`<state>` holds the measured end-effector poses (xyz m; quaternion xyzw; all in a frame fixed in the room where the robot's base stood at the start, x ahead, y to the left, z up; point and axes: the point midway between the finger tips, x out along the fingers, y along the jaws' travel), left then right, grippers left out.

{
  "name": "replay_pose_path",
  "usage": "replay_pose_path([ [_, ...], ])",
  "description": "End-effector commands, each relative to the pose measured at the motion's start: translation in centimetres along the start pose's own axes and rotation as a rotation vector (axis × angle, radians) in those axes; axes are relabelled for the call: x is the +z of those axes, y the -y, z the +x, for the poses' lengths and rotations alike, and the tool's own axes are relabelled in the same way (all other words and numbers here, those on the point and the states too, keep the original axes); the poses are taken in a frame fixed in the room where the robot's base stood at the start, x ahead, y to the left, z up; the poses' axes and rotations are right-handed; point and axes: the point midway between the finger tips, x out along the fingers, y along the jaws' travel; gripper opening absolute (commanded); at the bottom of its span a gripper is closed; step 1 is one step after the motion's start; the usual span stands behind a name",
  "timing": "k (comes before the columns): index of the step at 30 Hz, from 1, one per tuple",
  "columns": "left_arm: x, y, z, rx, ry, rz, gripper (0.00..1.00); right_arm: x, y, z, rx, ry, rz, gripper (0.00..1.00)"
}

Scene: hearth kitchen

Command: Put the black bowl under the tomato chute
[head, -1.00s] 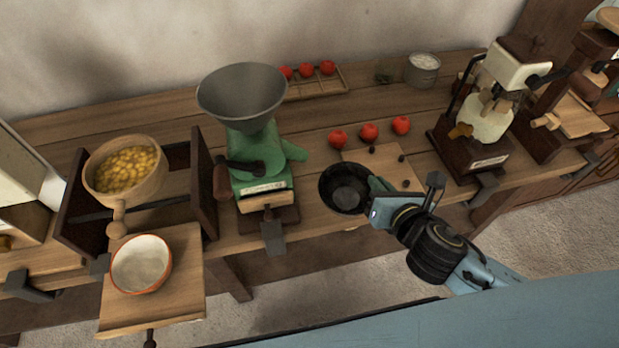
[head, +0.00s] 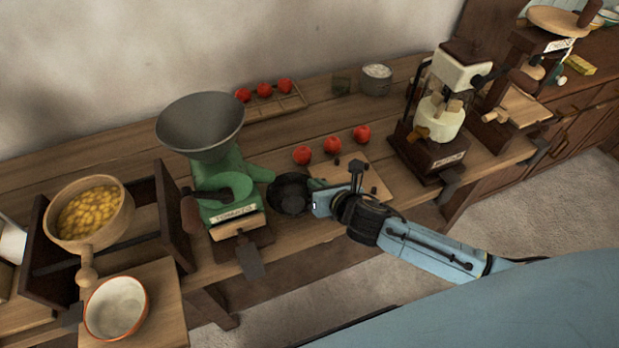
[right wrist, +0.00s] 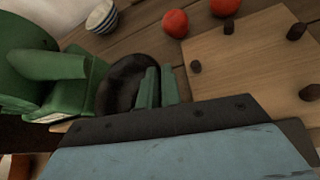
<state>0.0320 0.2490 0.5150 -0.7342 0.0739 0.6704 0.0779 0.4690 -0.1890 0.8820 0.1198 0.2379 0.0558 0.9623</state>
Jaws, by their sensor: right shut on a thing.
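The black bowl (head: 289,194) is held by its right side in my right gripper (head: 314,190), just right of the green tomato mill (head: 225,190). The mill has a large grey hopper (head: 200,125) and a label on its front. I cannot tell whether the bowl touches the counter. My left gripper is not in view.
A cutting board (head: 368,188) with small dark pegs lies right of the bowl, several tomatoes (head: 332,145) behind it. A white-and-brown machine (head: 437,120) stands farther right. A wooden pan of yellow food (head: 92,212) and a white bowl (head: 115,307) are at left.

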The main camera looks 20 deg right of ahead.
Motion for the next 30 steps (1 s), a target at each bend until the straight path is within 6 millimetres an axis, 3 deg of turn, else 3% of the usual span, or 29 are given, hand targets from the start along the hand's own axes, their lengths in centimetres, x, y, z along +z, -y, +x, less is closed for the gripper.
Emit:
replay_pose_path([
  [9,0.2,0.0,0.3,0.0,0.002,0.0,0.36,1.3,-0.5,3.7,0.0,0.0,0.003,0.0],
  [12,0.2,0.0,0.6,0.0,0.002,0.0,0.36,0.3,-0.2,4.0,0.0,-0.002,0.003,0.0],
  [22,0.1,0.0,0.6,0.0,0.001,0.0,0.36,0.2,-0.1,4.0,0.001,0.001,0.0,0.0],
  [27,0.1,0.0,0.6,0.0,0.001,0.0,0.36,0.1,-0.1,4.0,0.0,-0.001,0.0,0.26],
  [30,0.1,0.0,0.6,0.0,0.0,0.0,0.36,0.1,-0.1,4.0,0.0,-0.001,0.0,0.28],
])
